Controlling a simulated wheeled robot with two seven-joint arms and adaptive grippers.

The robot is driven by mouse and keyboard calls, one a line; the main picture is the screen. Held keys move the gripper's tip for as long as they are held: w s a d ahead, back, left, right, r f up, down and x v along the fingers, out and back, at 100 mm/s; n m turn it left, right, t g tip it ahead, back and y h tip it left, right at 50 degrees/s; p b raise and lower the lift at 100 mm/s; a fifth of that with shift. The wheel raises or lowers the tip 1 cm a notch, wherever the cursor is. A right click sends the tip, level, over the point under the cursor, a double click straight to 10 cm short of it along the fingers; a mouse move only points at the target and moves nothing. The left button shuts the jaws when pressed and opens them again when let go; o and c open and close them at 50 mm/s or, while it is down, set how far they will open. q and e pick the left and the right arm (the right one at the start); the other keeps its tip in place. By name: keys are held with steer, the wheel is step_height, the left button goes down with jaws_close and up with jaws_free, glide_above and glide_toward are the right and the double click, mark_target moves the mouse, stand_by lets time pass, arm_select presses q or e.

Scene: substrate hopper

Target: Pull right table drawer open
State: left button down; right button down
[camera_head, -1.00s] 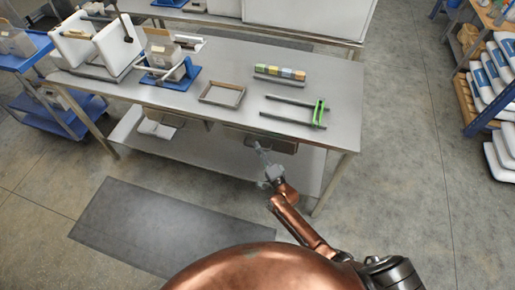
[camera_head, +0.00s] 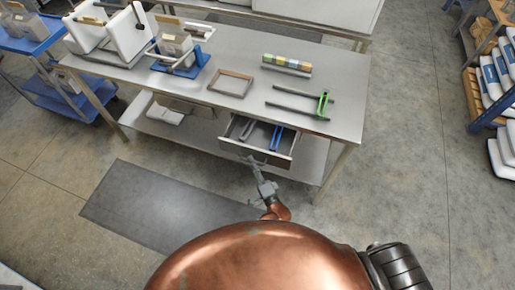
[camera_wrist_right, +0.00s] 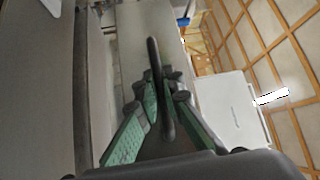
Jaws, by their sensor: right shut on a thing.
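The right table drawer (camera_head: 283,155) is pulled out from under the front of the steel table (camera_head: 215,114). Inside it lie a blue item (camera_head: 276,138) and a grey item (camera_head: 248,130). My right gripper (camera_head: 252,164) is at the middle of the drawer front. In the right wrist view, its green-padded fingers (camera_wrist_right: 158,98) are shut around the dark bar handle (camera_wrist_right: 153,58). My left gripper does not show in any view.
The closed left drawer (camera_head: 184,105) sits under the same table. On the tabletop are a wooden frame (camera_head: 231,83), a row of coloured blocks (camera_head: 287,62) and a green-ended rail fixture (camera_head: 322,103). A dark mat (camera_head: 155,205) lies on the floor in front.

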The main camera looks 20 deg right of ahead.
steer(key=s+a+p, duration=0.1)
steer(key=s+a, duration=0.3)
steer(key=s, duration=0.2)
steer(key=shift+s+a, duration=0.25)
steer(key=shift+s, duration=0.15)
steer(key=c, duration=2.1)
jaws_free()
steer(key=v, duration=1.2)
